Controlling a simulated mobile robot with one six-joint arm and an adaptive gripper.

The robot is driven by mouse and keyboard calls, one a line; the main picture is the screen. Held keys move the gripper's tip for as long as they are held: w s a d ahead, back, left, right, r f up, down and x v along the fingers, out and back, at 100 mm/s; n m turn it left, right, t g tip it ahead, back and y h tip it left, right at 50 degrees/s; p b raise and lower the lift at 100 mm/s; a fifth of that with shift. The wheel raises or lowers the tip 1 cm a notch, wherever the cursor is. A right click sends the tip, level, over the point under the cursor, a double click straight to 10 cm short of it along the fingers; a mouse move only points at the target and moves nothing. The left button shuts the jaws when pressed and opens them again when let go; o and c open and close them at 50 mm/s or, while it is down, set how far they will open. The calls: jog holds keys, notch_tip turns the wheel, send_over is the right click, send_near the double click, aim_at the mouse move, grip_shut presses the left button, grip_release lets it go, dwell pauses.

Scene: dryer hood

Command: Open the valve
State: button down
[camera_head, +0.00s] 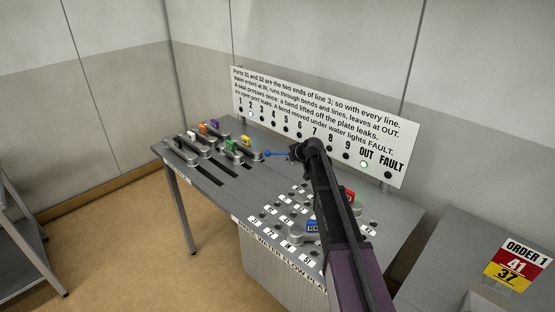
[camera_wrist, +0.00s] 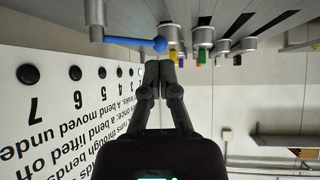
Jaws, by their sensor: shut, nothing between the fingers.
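The valve has a blue lever handle (camera_head: 277,154) beside the upright sign at the back of the grey table. In the wrist view the blue handle (camera_wrist: 145,43) extends sideways from a grey metal post (camera_wrist: 95,14), its rounded tip toward my fingers. My gripper (camera_head: 294,152) is at the right of the handle in the head view and hides part of the valve. In the wrist view my gripper (camera_wrist: 167,66) is shut and empty, its fingertips close to the handle's tip. I cannot tell whether they touch.
Coloured bend pieces (camera_head: 215,126) stand at the left. Numbered ports (camera_head: 288,245) lie in front. An order card (camera_head: 517,264) is at right.

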aim_at(270, 154)
jog(key=shift+b+x, duration=0.8)
jog(key=shift+x, duration=0.35)
jog(key=b+x, duration=0.5)
jog(key=x, duration=0.3)
jog(key=shift+s, duration=0.1)
jog(key=w, duration=0.1)
jog(key=w+a+r, duration=0.1)
jog(key=shift+w+a+p, duration=0.2)
jog(key=shift+w+p, duration=0.05)
jog(key=shift+p, duration=0.15)
jog(key=shift+w+a, duration=0.25)
jog(key=shift+w, duration=0.15)
jog(key=shift+w+a, duration=0.2)
jog(key=shift+w, duration=1.2)
jog(key=shift+s, duration=0.2)
